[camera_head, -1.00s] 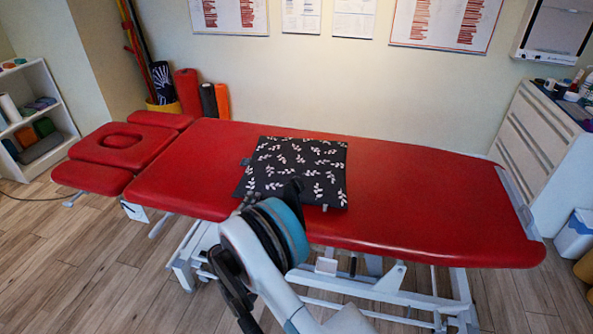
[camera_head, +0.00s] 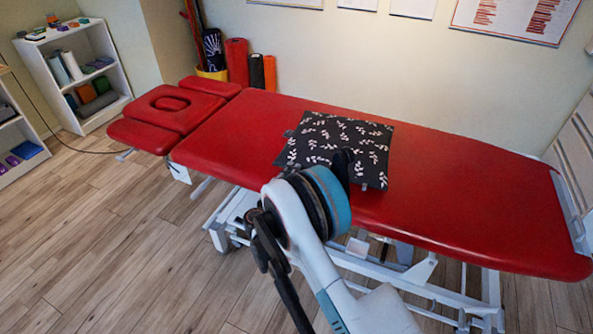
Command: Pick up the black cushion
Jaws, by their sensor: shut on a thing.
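The black cushion (camera_head: 335,143) with white leaf sprigs appears over the middle of the red treatment table (camera_head: 450,190). I cannot tell whether it rests on the table or is slightly raised. My gripper (camera_head: 343,164) is at the cushion's near edge, shut on it. My own arm's white and blue wrist hides most of the gripper and part of the near edge, so the fingertips are hard to make out.
The table's headrest (camera_head: 170,108) is at the left. White shelves (camera_head: 82,75) with small items stand at the back left. Coloured rolls (camera_head: 238,62) stand against the wall. The wooden floor at the front left is clear.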

